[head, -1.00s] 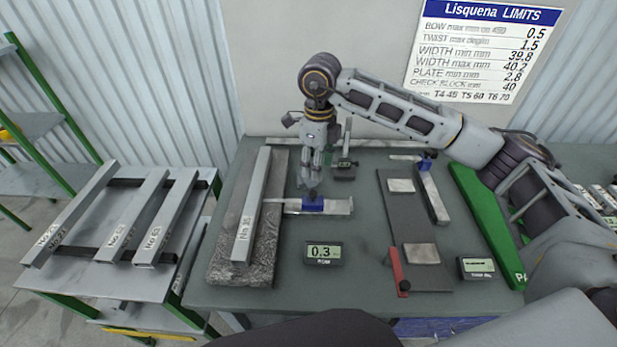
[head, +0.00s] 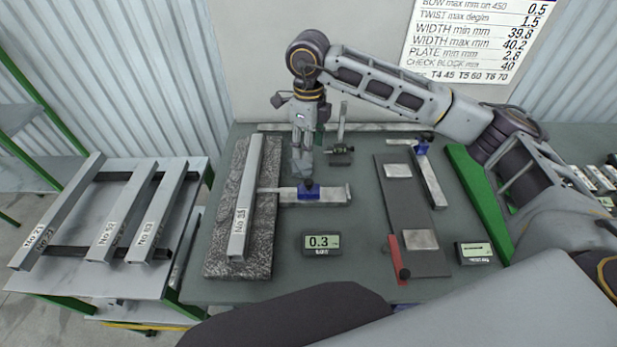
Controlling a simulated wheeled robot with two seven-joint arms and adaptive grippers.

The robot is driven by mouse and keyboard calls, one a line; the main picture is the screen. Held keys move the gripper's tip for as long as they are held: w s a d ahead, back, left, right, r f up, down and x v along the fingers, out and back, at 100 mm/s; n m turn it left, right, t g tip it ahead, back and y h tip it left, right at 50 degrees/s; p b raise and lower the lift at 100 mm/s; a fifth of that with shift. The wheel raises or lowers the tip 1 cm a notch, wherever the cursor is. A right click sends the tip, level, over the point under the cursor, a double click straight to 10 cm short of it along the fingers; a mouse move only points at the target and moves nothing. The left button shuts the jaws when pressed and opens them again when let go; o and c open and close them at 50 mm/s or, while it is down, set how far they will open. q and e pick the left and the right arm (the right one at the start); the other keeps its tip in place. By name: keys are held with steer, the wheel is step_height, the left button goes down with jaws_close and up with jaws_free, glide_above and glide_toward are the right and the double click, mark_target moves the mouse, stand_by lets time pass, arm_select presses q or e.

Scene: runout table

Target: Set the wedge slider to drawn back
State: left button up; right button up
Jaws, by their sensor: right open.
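The wedge slider is a blue block (head: 308,190) with a dark knob, on a flat steel wedge gauge (head: 332,194) in the middle of the table. The gauge's thin tip points left and reaches the grey bar No 36 (head: 247,195). The block sits near the middle of the gauge. My right gripper (head: 301,168) points down, just behind the block in the picture. It is open and empty, and looks apart from the knob. My left gripper is not in view.
Bar No 36 lies on a dark granite plate (head: 215,245). A display (head: 321,243) reading 0.3 stands in front of the gauge. A small stand (head: 341,155) is behind it. A dark plate with a red lever (head: 396,258) lies to the right. Several bars rest on the left rack (head: 175,272).

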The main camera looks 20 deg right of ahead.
mark_target(309, 181)
steer(key=shift+f+p, duration=1.4)
steer(key=shift+f, duration=5.2)
jaws_close()
